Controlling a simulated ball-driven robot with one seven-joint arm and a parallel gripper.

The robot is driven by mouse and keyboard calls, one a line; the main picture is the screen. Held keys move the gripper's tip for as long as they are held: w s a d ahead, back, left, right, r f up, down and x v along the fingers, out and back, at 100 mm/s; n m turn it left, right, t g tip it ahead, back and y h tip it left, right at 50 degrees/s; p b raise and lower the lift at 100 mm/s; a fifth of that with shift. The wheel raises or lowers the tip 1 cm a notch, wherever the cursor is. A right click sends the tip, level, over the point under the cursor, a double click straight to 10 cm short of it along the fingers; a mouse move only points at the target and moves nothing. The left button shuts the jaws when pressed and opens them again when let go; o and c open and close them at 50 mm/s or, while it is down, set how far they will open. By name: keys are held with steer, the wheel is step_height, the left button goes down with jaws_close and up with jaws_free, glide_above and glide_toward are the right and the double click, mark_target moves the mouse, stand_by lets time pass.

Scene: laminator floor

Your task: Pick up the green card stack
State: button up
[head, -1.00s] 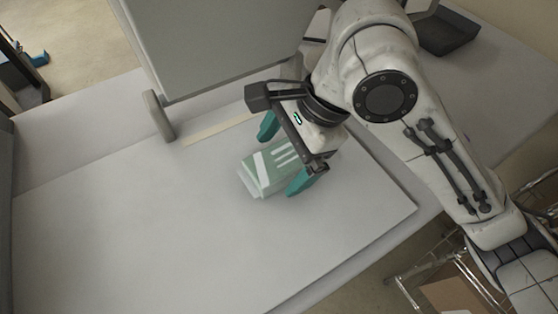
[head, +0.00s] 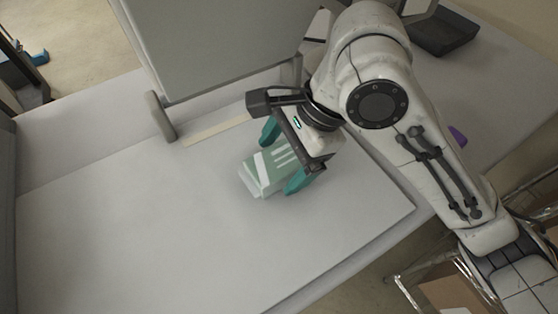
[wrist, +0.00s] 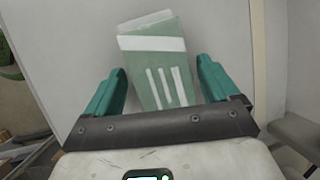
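The green card stack (head: 266,170), with white stripes, lies on the pale board on the table. In the wrist view the stack (wrist: 155,62) lies between and beyond the two teal fingers. My gripper (head: 283,158) is open, with one finger on each side of the stack. In the wrist view my gripper (wrist: 160,80) shows a gap between the left finger and the stack, and a gap on the right side too. The near end of the stack is hidden by the gripper body.
A grey upright panel (head: 215,45) on feet stands behind the stack. A pale strip (head: 217,130) lies at its base. A dark tray (head: 440,35) is at the back right, and a purple thing (head: 457,137) shows beside my arm. The board's left and front are clear.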

mark_target(270, 161)
steer(key=c, duration=1)
steer(key=shift+r+b, duration=0.15)
steer(key=shift+b, duration=0.4)
steer(key=shift+c, duration=1.3)
step_height(270, 161, up, 4)
steer(key=s+d+r+b, duration=0.2)
steer(key=s+r, duration=0.2)
steer(key=s, duration=0.2)
steer(key=s+d+r+b, duration=0.1)
steer(key=s+r+b, duration=0.2)
steer(key=s+r, duration=0.2)
steer(key=shift+s+d, duration=0.4)
steer(key=shift+s, duration=0.8)
